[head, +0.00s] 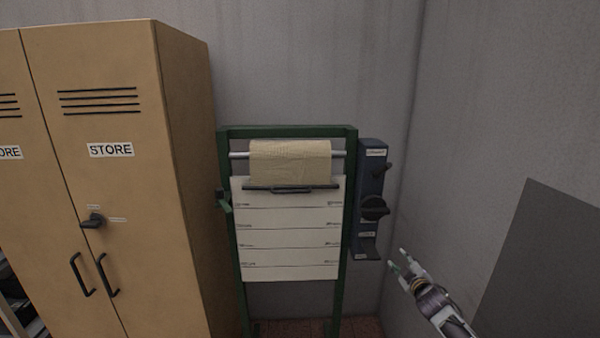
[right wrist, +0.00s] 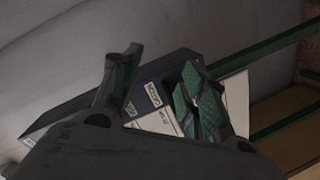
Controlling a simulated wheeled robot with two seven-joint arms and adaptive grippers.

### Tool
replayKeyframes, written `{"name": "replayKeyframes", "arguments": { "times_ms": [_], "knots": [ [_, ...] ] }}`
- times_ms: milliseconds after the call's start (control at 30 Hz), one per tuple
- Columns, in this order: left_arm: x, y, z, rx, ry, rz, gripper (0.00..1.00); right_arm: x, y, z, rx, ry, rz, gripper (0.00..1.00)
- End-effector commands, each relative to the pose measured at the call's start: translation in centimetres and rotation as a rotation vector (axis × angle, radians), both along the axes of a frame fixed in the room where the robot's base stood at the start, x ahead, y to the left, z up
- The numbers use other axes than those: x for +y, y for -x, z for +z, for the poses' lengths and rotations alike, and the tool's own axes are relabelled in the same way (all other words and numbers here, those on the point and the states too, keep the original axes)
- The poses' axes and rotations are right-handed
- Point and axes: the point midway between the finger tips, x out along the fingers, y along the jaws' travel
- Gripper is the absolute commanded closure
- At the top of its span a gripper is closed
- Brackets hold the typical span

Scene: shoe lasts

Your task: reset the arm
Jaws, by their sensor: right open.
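My right gripper (head: 400,264) is at the lower right of the head view, in front of the grey wall and a little below and right of a dark wall box. In the right wrist view its two fingers (right wrist: 160,85) stand apart with nothing held between them. Behind the fingers, that view shows part of the dark box (right wrist: 75,108) with white labels. My left gripper is not in the head view.
A green frame (head: 232,132) holds a paper roll (head: 290,160) and a white lined sheet (head: 290,232). The dark box (head: 371,180) with knobs and levers is right of it. Tan lockers (head: 110,200) stand at the left. A dark grey panel (head: 545,270) is at the right.

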Motion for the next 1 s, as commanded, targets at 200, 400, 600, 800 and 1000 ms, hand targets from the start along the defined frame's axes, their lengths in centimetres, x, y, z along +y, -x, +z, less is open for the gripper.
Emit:
{"name": "replayKeyframes", "arguments": {
  "times_ms": [200,400,600,800,1000],
  "knots": [
    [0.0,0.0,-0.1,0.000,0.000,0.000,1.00,-3.2,1.2,-8.7,0.116,-0.119,-0.081,0.57],
    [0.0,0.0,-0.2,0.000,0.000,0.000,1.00,-5.2,4.0,-17.2,0.227,-0.211,-0.154,0.57],
    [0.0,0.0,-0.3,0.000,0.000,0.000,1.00,-6.2,8.2,-25.5,0.338,-0.278,-0.221,0.57],
    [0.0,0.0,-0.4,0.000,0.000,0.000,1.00,-6.4,13.4,-33.2,0.451,-0.327,-0.283,0.57],
    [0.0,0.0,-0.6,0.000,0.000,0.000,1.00,-6.0,19.5,-40.1,0.562,-0.360,-0.338,0.57]
  ]
}}
